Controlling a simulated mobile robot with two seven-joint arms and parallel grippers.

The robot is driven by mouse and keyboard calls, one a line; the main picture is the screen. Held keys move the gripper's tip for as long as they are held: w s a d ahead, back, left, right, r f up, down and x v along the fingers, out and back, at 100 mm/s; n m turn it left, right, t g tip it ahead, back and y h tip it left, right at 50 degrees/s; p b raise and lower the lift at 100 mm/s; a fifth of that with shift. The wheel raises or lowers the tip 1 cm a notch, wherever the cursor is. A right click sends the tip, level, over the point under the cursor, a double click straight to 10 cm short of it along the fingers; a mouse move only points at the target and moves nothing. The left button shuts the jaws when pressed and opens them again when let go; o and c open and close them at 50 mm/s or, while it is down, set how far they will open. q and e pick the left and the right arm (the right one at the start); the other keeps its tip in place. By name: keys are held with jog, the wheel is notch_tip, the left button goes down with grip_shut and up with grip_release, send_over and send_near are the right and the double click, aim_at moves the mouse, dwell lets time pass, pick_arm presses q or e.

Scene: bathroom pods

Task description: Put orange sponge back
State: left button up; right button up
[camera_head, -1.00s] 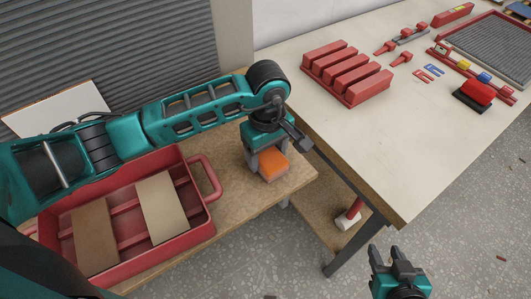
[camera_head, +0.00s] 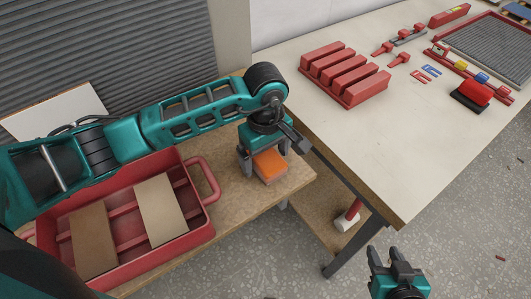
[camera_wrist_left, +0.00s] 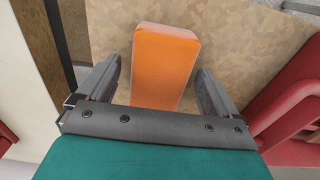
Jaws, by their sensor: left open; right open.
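The orange sponge (camera_head: 270,164) lies on the wooden bench top (camera_head: 240,198), near its right end. It also shows in the left wrist view (camera_wrist_left: 164,62), lying lengthwise between the fingers. My left gripper (camera_head: 262,170) points down over the sponge, open, with one finger on each side. In the left wrist view the left gripper (camera_wrist_left: 160,95) has a gap between each finger and the sponge. My right gripper (camera_head: 384,256) is open and empty over the floor at the bottom right.
A red tray with handles (camera_head: 205,226) holding two flat boards stands left of the sponge. A pale table (camera_head: 400,150) at the right carries a red block rack (camera_head: 345,75) and several small tools. A red-and-white mallet (camera_head: 347,216) is on a lower shelf.

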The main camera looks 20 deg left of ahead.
aim_at(266, 156)
pick_arm(q)
notch_tip(266, 156, up, 12)
dwell(0.4)
dwell(0.4)
